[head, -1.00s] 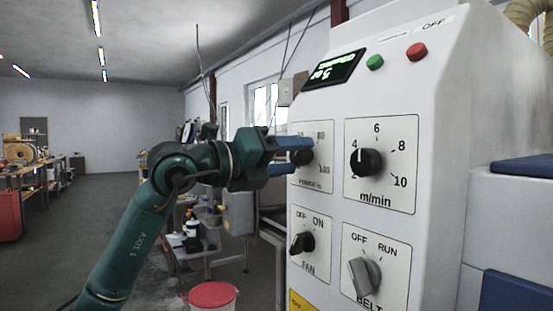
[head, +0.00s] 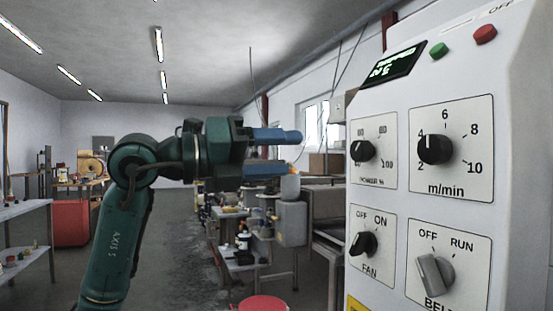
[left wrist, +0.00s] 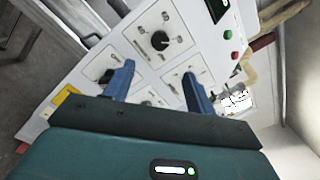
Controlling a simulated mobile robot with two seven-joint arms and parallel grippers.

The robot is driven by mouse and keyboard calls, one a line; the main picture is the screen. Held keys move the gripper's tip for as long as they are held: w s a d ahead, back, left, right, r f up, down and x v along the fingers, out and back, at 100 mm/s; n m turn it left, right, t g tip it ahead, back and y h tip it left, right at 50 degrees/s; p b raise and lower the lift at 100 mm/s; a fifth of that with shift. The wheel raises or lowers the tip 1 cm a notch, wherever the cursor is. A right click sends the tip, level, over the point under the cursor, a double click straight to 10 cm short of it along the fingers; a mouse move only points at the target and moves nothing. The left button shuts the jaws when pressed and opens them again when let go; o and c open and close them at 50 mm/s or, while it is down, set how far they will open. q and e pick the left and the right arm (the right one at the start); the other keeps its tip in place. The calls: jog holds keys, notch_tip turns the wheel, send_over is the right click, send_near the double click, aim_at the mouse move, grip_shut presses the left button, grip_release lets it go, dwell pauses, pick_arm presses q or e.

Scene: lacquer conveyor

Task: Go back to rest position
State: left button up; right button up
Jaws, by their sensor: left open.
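My left gripper (head: 284,152) is open and empty in the head view, its two blue fingers pointing right toward the white control cabinet (head: 455,80). A clear gap separates the fingertips from the power knob (head: 362,151). In the left wrist view the gripper's blue fingers (left wrist: 158,84) stand apart with nothing between them, and the tilted panel lies beyond them. The panel also carries the m/min knob (head: 435,150), the fan knob (head: 364,244) and the grey belt knob (head: 434,276). My right gripper is in neither view.
A green button (head: 438,51) and a red button (head: 485,35) sit beside the lit display (head: 391,66). A red-topped bin (head: 262,303) stands on the floor below my left gripper. A red cabinet (head: 72,222) and benches stand at the left. Open floor lies between.

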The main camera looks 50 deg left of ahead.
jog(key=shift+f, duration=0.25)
